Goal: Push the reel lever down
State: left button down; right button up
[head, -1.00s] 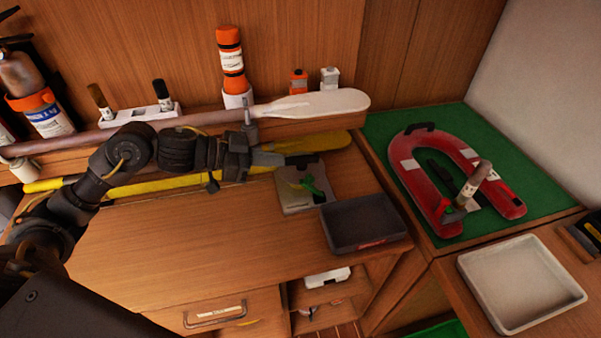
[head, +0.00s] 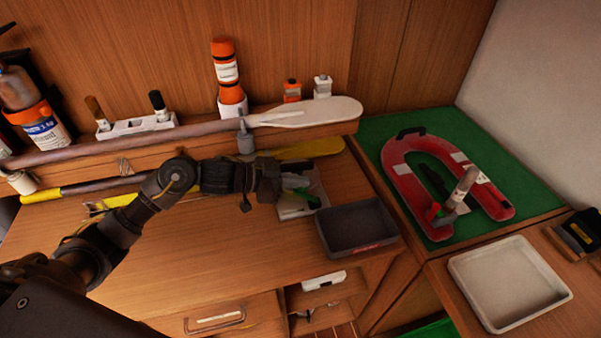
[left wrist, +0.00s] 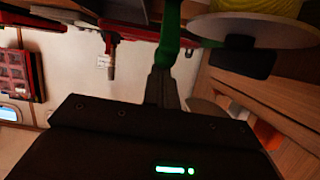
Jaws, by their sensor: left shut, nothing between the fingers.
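The green reel lever (head: 304,197) shows beside my left gripper in the head view, over a pale grey base plate (head: 290,213) on the wooden bench. My left gripper (head: 287,187) partly covers the lever and plate. In the left wrist view the shut, empty fingers (left wrist: 162,85) point at the green lever (left wrist: 170,35). The tips meet its lower end in the picture; I cannot tell whether they touch. A pale reel flange (left wrist: 260,30) with yellow line (left wrist: 255,8) is right of the lever. My right gripper is not in view.
A dark tray (head: 357,228) stands right of the plate. A paddle (head: 310,114) lies along the ledge behind, with a yellow-bladed one (head: 310,150) below it. A red horseshoe float (head: 405,190) lies on green matting. The bench front is clear.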

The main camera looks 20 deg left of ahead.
aim_at(299, 189)
pick_arm(q)
jog(key=shift+f, duration=0.35)
jog(key=f+b, duration=0.1)
jog(key=b, duration=0.1)
jog(key=s+a+f+t+h+b, duration=0.1)
jog(key=b, duration=0.1)
jog(key=shift+a+h, duration=0.15)
jog(key=shift+h, duration=0.15)
jog(key=shift+s+a+h+b, duration=0.15)
jog(key=shift+a+h+b, duration=0.2)
jog(key=shift+h+b, duration=0.05)
jog(key=shift+s+a+p, duration=0.1)
jog(key=shift+a+p, duration=0.15)
jog(key=shift+p, duration=0.15)
jog(key=shift+a, duration=0.1)
